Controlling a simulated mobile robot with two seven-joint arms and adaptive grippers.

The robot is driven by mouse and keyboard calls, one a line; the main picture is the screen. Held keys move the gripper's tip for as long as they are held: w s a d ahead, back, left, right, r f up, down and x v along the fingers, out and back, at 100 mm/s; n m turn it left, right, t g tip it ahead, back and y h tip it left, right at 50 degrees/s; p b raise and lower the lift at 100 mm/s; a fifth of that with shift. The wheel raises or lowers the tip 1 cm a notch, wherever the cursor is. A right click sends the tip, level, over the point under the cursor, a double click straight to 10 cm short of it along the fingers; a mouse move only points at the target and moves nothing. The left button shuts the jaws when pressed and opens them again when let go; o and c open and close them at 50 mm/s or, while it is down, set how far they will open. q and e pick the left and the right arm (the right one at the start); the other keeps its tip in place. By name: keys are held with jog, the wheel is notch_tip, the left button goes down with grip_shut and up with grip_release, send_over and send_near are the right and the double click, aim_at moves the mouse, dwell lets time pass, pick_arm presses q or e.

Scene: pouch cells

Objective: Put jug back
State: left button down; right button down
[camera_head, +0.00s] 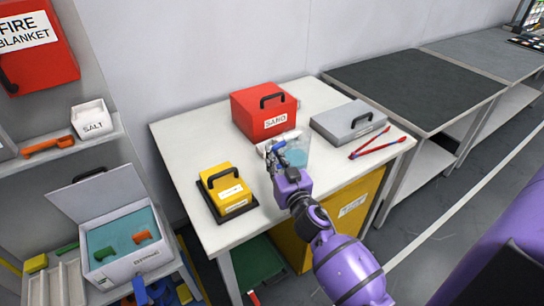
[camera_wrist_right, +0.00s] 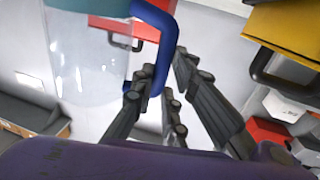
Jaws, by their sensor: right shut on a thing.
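The clear jug (camera_head: 295,154) with a blue handle and bluish contents is at the front middle of the white table, in front of the red SAND box. My right gripper (camera_head: 275,158) is at its handle side. In the right wrist view the jug (camera_wrist_right: 85,75) fills the upper left, and its blue handle (camera_wrist_right: 160,50) sits between the dark fingers of the right gripper (camera_wrist_right: 155,95), which is shut on it. Whether the jug's base touches the table cannot be told. My left gripper is not in view.
An open white box (camera_head: 125,262) is at lower left. A dark-topped bench (camera_head: 415,85) stands at right.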

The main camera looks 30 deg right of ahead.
jog(key=shift+a+f, duration=0.1)
jog(key=shift+f, duration=0.8)
jog(key=shift+f+b, duration=0.2)
jog(key=shift+b, duration=0.1)
jog(key=c, duration=1.7)
grip_release()
jog(key=shift+s+f, duration=0.1)
jog(key=shift+c, duration=0.2)
